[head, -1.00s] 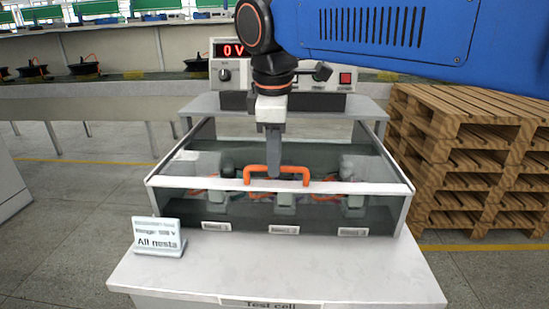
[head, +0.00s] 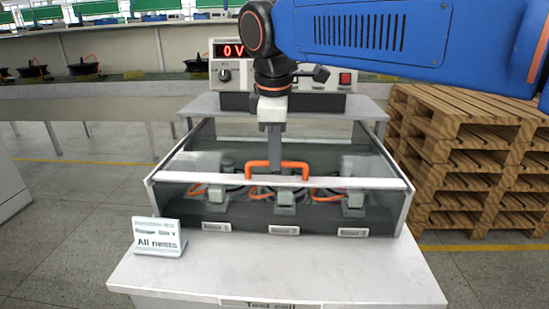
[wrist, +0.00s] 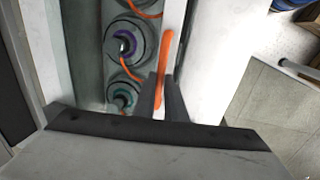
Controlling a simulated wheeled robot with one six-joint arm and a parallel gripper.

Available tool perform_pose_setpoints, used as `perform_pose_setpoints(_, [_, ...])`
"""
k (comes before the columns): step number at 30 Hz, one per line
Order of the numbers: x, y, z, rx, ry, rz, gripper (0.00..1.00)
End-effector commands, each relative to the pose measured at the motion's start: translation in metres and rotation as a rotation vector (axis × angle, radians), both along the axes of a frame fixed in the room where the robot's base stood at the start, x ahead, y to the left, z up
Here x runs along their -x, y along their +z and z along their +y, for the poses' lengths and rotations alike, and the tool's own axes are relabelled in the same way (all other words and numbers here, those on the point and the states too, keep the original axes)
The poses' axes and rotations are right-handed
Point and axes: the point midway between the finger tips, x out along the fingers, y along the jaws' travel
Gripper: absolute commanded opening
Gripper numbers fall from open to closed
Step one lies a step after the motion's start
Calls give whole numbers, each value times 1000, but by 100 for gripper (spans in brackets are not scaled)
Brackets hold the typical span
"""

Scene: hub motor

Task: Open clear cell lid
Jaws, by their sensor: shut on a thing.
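The clear cell lid (head: 330,183) is a transparent panel with a pale frame on top of the test cell. Its front edge stands slightly above the cell's front wall, so it is tilted up a little. An orange handle (head: 300,172) is fixed near its front edge. My gripper (head: 274,168) reaches down from above and is shut on the handle. In the wrist view my gripper (wrist: 165,95) has its dark fingers on both sides of the orange handle (wrist: 166,50). Motors with orange cables (wrist: 125,42) show through the lid.
A sign reading "All nests" (head: 159,237) stands on the white ledge (head: 280,270) in front of the cell. A meter reading 0 V (head: 235,50) sits on the shelf behind. Wooden pallets (head: 470,160) are stacked close on the right. The floor at left is clear.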

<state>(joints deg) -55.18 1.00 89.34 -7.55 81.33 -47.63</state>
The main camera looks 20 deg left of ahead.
Motion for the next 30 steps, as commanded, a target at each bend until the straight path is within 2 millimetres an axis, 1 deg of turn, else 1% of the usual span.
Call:
perform_pose_setpoints(1, [-11, 0, 3, 0, -4, -1, 0])
perform_pose_setpoints(5, [-44, -1, 10, 0, -4, 0, 0])
perform_pose_setpoints(12, [-111, 0, 26, -2, -4, -1, 0])
perform_pose_setpoints(18, [-156, 0, 37, -1, -3, -1, 0])
perform_pose_setpoints(24, [-187, 1, 45, -2, -2, -2, 0])
perform_pose_setpoints(30, [-203, 1, 49, 0, -1, -1, 0])
